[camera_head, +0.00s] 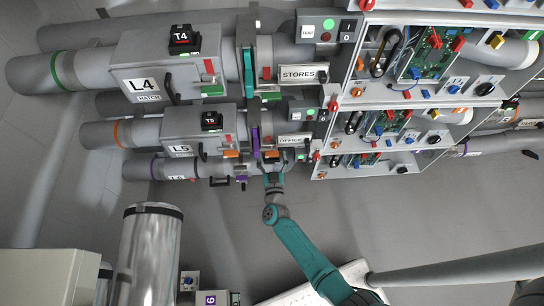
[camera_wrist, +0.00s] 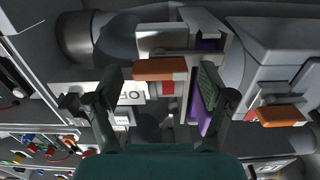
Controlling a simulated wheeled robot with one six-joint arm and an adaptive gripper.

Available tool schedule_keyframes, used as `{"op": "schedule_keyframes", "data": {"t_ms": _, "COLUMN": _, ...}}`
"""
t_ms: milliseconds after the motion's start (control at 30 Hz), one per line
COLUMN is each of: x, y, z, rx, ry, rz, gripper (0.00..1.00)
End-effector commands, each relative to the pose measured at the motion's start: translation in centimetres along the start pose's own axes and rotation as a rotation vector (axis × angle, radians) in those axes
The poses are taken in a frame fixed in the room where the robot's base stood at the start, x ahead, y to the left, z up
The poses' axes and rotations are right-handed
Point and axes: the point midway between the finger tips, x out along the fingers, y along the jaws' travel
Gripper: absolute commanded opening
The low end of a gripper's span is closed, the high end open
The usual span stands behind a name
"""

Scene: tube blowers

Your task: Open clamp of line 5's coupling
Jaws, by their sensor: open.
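Line 5 is the pipe with the orange ring (camera_head: 117,134) and the L5 box (camera_head: 190,135). Its coupling (camera_head: 255,140) has a purple strip and an orange clamp handle (camera_head: 270,155) at its lower end. In the wrist view the orange handle (camera_wrist: 160,68) lies across the picture, with a red piece below it and the purple strip (camera_wrist: 205,112) to its right. My gripper (camera_head: 273,178) is just below the coupling in the head view. In the wrist view my gripper (camera_wrist: 162,82) is open, its fingertips either side of the handle, with visible gaps; I cannot tell its depth from them.
A second orange handle (camera_wrist: 280,115) on the box is right of my fingers. Line 4 (camera_head: 150,65), with its teal coupling strip (camera_head: 248,72), runs above; a purple-ringed line (camera_head: 150,168) runs below. Electronics panels (camera_head: 400,120) stand at right.

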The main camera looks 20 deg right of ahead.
Motion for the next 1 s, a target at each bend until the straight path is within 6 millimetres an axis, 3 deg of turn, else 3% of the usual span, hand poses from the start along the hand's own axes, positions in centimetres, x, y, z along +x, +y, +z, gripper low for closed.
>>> {"op": "schedule_keyframes", "data": {"t_ms": 233, "x": 0.09, "y": 0.00, "z": -0.02, "rx": 0.000, "ry": 0.000, "rz": 0.000, "gripper": 0.81}}
{"op": "schedule_keyframes", "data": {"t_ms": 567, "x": 0.08, "y": -0.01, "z": -0.03, "rx": 0.000, "ry": 0.000, "rz": 0.000, "gripper": 0.01}}
{"op": "schedule_keyframes", "data": {"t_ms": 1000, "x": 0.08, "y": -0.03, "z": -0.04, "rx": -0.082, "ry": 0.001, "rz": 0.000, "gripper": 0.00}}
